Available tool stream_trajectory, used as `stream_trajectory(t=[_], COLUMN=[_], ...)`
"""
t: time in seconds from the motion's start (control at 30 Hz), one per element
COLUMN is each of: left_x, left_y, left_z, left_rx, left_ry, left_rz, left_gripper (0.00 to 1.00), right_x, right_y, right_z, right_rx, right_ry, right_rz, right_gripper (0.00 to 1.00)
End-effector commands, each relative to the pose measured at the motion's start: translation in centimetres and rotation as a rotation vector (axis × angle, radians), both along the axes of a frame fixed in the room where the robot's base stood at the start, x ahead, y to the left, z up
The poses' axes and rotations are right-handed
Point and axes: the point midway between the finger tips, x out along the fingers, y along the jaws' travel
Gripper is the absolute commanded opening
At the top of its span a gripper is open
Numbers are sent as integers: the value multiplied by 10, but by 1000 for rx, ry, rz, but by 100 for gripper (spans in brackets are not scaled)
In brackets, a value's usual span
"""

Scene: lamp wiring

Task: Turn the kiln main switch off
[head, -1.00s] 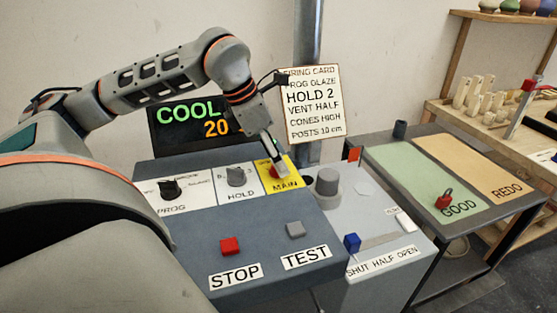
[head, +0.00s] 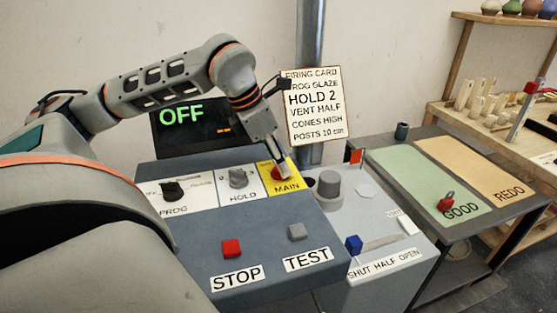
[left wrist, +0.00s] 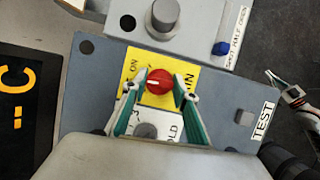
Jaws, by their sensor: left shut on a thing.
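The main switch is a red round knob (left wrist: 158,81) on a yellow plate (head: 284,185) marked MAIN, at the back right of the kiln panel. My left gripper (head: 284,172) is down at this plate, with its fingers on both sides of the knob, shut on it. In the head view the fingers hide part of the knob. In the left wrist view an ON mark shows on the plate; any OFF mark is hidden. The kiln display (head: 190,122) reads OFF in green. Part of what looks like my right gripper (left wrist: 290,93) shows at the right edge of the left wrist view.
PROG (head: 173,191) and HOLD (head: 238,178) knobs sit left of the switch. A red STOP button (head: 231,248) and a grey TEST button (head: 297,231) are in front. A grey round post (head: 328,186) and a blue slider knob (head: 354,245) stand to the right.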

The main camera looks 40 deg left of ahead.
Motion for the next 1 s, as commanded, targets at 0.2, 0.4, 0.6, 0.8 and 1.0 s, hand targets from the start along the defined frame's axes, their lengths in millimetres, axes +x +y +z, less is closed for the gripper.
stream_trajectory(t=[0.2, 0.4, 0.6, 0.8, 1.0], left_x=[-1, -1, -1, -1, -1], left_y=[-1, -2, -3, -3, -3], left_z=[2, 3, 4, 3, 2], left_rx=[0, -1, -2, -2, -1], left_ry=[-2, -4, -2, -2, 0], left_rz=[147, 321, 485, 613, 695], left_gripper=[7, 7, 7, 7, 7], right_x=[1, 1, 0, -3, -3], right_y=[1, 3, 6, 7, 8], right_z=[7, 15, 23, 25, 29], right_rx=[6, 14, 26, 34, 40], right_ry=[-5, -6, -7, 1, 0], right_rz=[-1, -2, -2, -4, -6], right_gripper=[0, 0, 0, 0, 0])
